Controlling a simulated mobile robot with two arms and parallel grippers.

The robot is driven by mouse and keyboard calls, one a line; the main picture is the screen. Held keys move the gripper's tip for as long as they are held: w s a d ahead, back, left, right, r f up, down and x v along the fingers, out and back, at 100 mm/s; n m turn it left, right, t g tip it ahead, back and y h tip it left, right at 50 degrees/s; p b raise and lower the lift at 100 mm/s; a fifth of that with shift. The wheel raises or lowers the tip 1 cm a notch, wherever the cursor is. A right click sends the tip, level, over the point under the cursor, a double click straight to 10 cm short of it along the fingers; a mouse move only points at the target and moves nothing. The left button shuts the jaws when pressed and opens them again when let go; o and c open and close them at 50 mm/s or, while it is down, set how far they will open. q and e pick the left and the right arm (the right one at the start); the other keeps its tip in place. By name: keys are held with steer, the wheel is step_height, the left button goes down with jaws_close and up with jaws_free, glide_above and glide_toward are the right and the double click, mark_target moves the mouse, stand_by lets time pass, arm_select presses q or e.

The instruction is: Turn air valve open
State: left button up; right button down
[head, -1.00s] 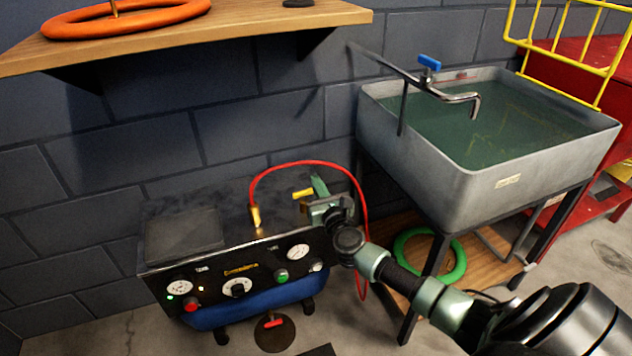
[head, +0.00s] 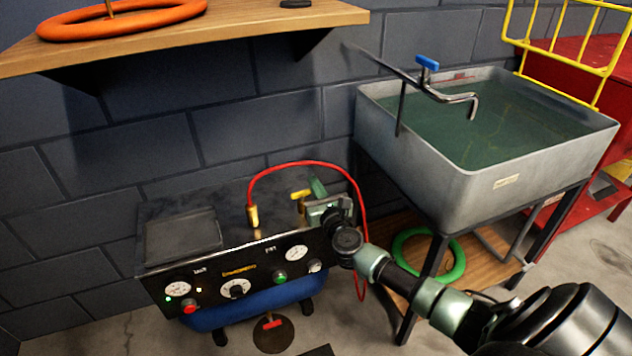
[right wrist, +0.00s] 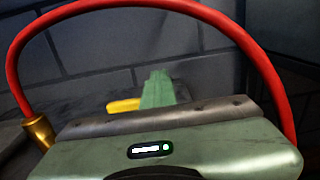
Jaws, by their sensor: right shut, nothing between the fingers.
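The air valve's yellow lever (head: 301,195) stands on top of the black compressor (head: 180,236), near its right end. In the right wrist view the yellow lever (right wrist: 123,105) shows just left of my green finger. My right gripper (head: 318,188) is shut and empty, beside the lever's right end. From these views I cannot tell whether the finger touches the lever. The finger (right wrist: 158,88) also shows in the right wrist view. My left gripper is not in view.
A red hose (head: 310,163) arches from a brass fitting (head: 253,216) over my gripper and hangs down at the right. A grey sink (head: 470,185) with water stands to the right. A wooden shelf (head: 240,27) with an orange ring (head: 125,18) hangs above.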

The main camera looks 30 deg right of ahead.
steer(key=shift+w+r, duration=0.15)
steer(key=shift+w, duration=0.1)
steer(key=c, duration=1.6)
jaws_free()
steer(key=shift+o, duration=0.6)
steer(key=shift+d, duration=0.15)
steer(key=shift+s+d, duration=0.1)
steer(key=shift+d, duration=0.2)
steer(key=shift+a, duration=0.15)
